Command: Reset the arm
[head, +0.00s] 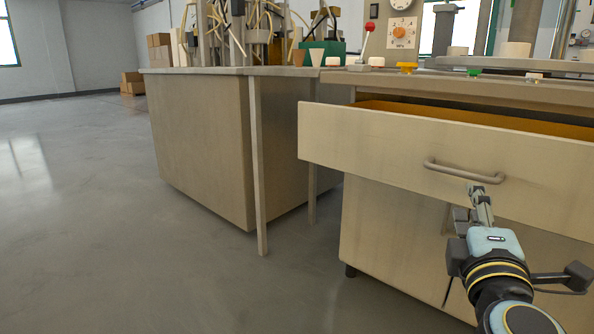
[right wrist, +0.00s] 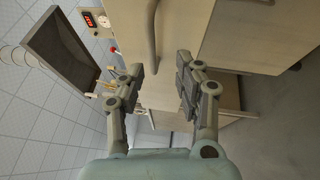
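My right gripper (head: 478,200) is in front of the open drawer (head: 400,146), just below its bar handle (head: 464,171). In the right wrist view my right gripper (right wrist: 160,78) has its two fingers spread apart with nothing between them. The handle (right wrist: 152,38) shows just beyond the fingertips there, apart from the pads as far as I can see. The drawer front stands out from the cabinet (head: 385,225). My left gripper is not in view.
A workbench (head: 200,140) with tubes and fixtures stands to the left. A red-knobbed lever (head: 368,38) and coloured buttons (head: 407,67) sit on the top above the drawer. Cardboard boxes (head: 133,82) are far back. The floor (head: 90,200) at left is clear.

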